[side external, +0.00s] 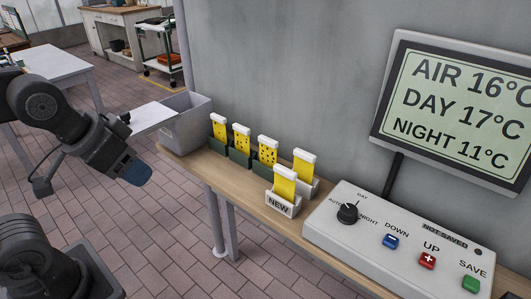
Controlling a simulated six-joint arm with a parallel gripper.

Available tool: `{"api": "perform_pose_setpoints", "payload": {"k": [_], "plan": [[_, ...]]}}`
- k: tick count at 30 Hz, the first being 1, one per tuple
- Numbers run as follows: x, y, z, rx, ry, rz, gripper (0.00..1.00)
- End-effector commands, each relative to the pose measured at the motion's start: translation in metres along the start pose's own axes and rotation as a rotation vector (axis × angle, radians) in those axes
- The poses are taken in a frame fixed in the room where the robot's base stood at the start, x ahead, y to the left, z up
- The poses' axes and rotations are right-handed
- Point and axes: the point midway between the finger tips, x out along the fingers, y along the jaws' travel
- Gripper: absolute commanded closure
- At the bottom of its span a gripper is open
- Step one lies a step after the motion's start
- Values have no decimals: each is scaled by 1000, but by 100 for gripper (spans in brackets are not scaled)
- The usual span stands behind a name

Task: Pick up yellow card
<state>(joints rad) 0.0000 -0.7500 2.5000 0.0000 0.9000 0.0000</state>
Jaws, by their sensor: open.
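Several yellow cards with white tops stand upright in small holders along a wooden shelf (232,178). A plain yellow card (285,183) stands in a white holder marked NEW (281,205). Another plain yellow card (305,167) stands just behind it, in a pale holder. Farther left, speckled yellow cards (267,151) (241,139) (219,128) stand in dark green holders. My gripper (137,174) is left of the shelf, in the air over the tiled floor, well apart from all the cards. It is open and points down to the right. Its fingers are small and partly hidden from this side.
A grey open bin (190,135) stands at the shelf's left end. A white control box (400,240) with a knob and buttons sits right of the cards. A screen (460,115) on a post stands above it. A grey wall runs behind the shelf.

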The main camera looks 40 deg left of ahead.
Motion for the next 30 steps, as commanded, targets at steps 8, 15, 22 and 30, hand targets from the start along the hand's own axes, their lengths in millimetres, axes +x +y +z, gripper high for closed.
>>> {"api": "perform_pose_setpoints", "payload": {"k": [8, 15, 22, 30], "plan": [[0, 0, 0, 0, 0, 0, 46], [0, 0, 0, 0, 0, 0, 51], [0, 0, 0, 1, 0, 0, 53], [-12, 3, -54, 217, -72, 0, 53]]}}
